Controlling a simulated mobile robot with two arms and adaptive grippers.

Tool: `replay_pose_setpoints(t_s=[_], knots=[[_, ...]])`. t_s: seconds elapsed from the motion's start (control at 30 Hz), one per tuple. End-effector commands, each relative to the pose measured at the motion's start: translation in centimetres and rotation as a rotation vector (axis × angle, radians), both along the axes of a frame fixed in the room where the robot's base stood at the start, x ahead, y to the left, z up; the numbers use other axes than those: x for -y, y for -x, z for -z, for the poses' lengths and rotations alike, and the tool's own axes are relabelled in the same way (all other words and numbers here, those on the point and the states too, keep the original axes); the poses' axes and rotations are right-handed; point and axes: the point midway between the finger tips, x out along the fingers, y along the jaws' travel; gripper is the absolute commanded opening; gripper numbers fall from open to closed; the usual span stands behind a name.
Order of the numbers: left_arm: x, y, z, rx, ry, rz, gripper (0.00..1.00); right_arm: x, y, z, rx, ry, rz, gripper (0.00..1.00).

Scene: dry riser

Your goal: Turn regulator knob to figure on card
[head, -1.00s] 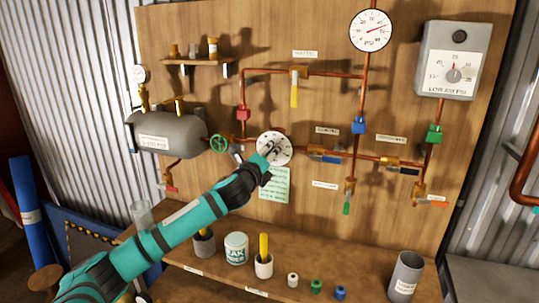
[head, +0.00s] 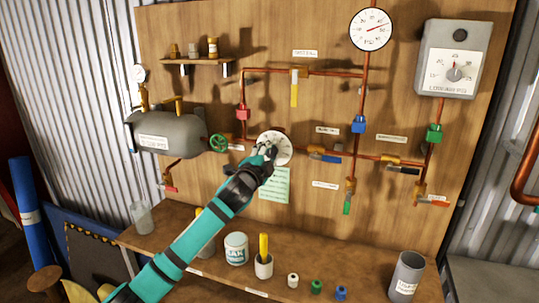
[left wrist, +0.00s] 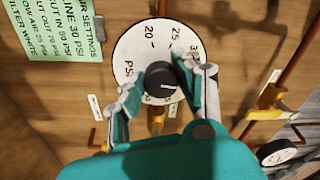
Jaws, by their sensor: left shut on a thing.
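The regulator's white round dial (head: 282,147) is on the wooden board. In the left wrist view the dial (left wrist: 133,50) shows 20, 25, a partly covered figure starting with 3, and PSI. Its black knob (left wrist: 160,77) has a short white mark pointing to the right in that view. My left gripper (head: 267,151) is at the dial; in the left wrist view its fingers (left wrist: 163,86) are shut on the knob from both sides, covering part of the scale. The green card (head: 275,185) hangs below the dial; in the left wrist view it (left wrist: 62,32) shows "LINE 30 PSI". My right gripper is not in view.
A green handwheel (head: 218,143) and grey tank (head: 175,136) are left of the dial. Copper pipes with coloured valves run right. A shelf below (head: 215,272) holds a can (head: 236,248), cups and small coloured caps. A large gauge (head: 370,29) is above right.

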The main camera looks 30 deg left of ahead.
Motion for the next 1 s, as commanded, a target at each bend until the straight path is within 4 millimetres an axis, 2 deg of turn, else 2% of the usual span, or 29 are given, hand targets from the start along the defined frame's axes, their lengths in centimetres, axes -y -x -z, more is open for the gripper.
replay_pose_setpoints(t_s=[0.5,1.0], knots=[[0.14,-0.04,0.25,0.107,0.463,0.0,0.02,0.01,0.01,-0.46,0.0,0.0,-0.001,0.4],[0.18,-0.05,0.34,0.163,0.703,-0.001,0.02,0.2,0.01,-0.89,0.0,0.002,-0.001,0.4]])
